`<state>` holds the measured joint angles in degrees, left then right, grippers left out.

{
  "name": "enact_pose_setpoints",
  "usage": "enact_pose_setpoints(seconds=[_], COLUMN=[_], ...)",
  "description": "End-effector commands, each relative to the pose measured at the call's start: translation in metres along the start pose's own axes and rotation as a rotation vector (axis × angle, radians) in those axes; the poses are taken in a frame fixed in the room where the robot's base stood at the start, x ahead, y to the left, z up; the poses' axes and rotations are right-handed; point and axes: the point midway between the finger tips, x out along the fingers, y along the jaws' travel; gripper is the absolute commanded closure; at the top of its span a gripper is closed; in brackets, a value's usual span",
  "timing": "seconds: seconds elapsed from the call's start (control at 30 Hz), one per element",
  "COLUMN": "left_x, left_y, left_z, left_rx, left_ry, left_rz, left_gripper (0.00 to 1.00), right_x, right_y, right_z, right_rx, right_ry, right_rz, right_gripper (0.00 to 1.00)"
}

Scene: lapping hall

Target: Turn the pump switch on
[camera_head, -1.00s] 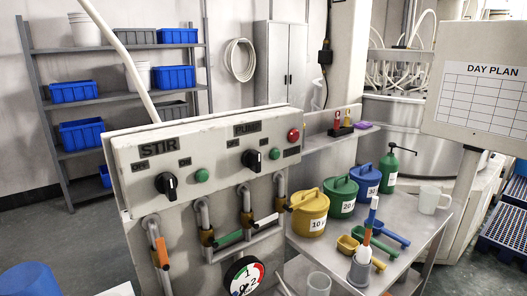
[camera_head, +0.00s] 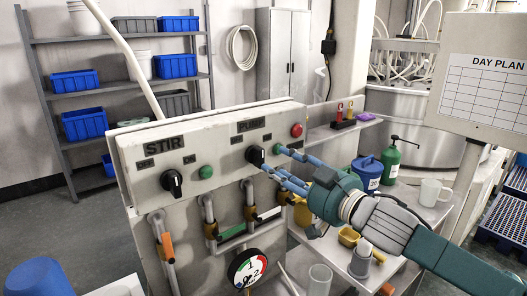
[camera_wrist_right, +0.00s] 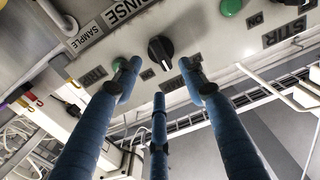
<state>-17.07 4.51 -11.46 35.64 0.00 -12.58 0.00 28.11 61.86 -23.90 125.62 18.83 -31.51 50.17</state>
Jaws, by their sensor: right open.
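The pump switch (camera_head: 255,156) is a black rotary knob under the PUMP label on the upper right part of the white control panel (camera_head: 190,184). In the right wrist view the pump switch (camera_wrist_right: 160,49) lies just beyond the fingertips, with a white mark; I cannot tell which label it points to. My right gripper (camera_head: 271,159) is open, its blue fingers spread in front of the knob. It also shows in the right wrist view (camera_wrist_right: 158,80), with nothing between the fingers. Contact with the knob is not clear. My left gripper is not in view.
The stir knob (camera_head: 171,182), a green button (camera_head: 206,172) and a red button (camera_head: 297,130) are on the same panel. Pipes with handles and a gauge (camera_head: 247,268) sit below. Jugs and a green bottle (camera_head: 390,159) stand on the bench at the right.

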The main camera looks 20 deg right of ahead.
Motion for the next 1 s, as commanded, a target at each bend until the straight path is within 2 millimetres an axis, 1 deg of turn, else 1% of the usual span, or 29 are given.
enact_pose_setpoints(seconds=[0.03, 0.2, 0.3, 0.4, 0.53, 0.8, 0.97, 1.0], left_x=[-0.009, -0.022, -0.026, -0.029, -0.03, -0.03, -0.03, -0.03], left_y=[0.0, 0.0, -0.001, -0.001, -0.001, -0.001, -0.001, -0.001], left_z=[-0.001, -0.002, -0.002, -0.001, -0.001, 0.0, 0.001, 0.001], left_rx=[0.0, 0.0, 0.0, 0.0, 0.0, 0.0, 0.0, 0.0], left_ry=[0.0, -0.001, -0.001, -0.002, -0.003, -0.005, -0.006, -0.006], left_rz=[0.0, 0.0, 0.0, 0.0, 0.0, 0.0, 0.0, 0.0], left_gripper=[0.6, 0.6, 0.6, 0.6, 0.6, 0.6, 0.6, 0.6], right_x=[0.011, 0.043, 0.058, 0.069, 0.075, 0.076, 0.076, 0.076], right_y=[0.001, 0.001, 0.001, 0.001, 0.001, 0.001, 0.001, 0.001], right_z=[-0.007, -0.005, -0.004, -0.002, 0.0, 0.001, 0.001, 0.001], right_rx=[0.004, 0.002, 0.0, -0.001, -0.003, -0.003, -0.003, -0.003], right_ry=[0.004, 0.002, 0.001, 0.0, -0.001, -0.001, -0.001, -0.001], right_rz=[0.002, 0.002, 0.003, 0.003, 0.002, 0.003, 0.003, 0.003], right_gripper=[0.58, 0.58, 0.58, 0.58, 0.58, 0.58, 0.9, 0.98])
